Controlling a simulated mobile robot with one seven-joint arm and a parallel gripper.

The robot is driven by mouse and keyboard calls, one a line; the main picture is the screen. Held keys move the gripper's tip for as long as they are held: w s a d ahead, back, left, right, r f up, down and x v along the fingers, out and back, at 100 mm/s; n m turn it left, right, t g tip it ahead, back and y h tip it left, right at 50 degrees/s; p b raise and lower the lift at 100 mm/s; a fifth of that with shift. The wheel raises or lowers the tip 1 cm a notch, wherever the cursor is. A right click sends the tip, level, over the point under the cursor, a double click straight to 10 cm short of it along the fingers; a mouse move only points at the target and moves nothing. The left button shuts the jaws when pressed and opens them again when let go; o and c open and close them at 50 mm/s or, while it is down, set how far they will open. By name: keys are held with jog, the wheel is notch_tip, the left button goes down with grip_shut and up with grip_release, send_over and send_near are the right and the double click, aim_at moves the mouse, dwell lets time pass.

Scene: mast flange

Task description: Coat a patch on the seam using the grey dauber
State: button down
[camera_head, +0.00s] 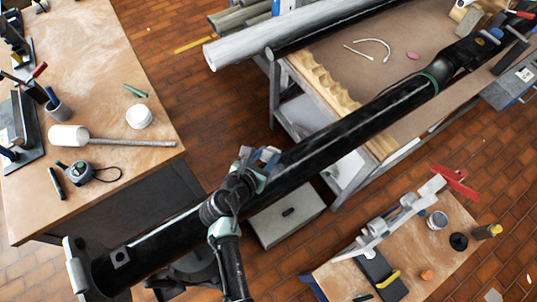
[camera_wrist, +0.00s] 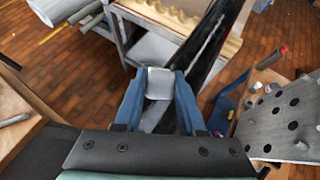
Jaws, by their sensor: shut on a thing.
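My gripper (camera_head: 264,157) is over the long black mast (camera_head: 345,130), about midway along it. In the wrist view its two blue fingers (camera_wrist: 160,85) are shut on a pale grey piece, which looks like the grey dauber (camera_wrist: 159,78); only its blunt end shows clearly. The black mast also runs up behind the fingers in the wrist view (camera_wrist: 217,40). Whether the dauber touches the mast is not clear. A pale streak runs along the mast's top; I cannot tell which line is the seam, and no coated patch is distinguishable.
The left bench (camera_head: 110,75) holds a white pot (camera_head: 139,117), a mallet-like tool (camera_head: 68,135) and a tape measure (camera_head: 80,173). A workbench (camera_head: 345,75) stands behind the mast. A low bench (camera_head: 440,265) at lower right holds a tin (camera_head: 437,220) and tools.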

notch_tip(320, 180, up, 2)
jog(key=shift+p, duration=0.55)
jog(key=shift+r, duration=0.3)
jog(key=shift+s, duration=0.1)
jog(key=shift+f, duration=0.1)
jog(key=shift+w+d+f, duration=0.4)
jog(key=shift+d+f, duration=0.1)
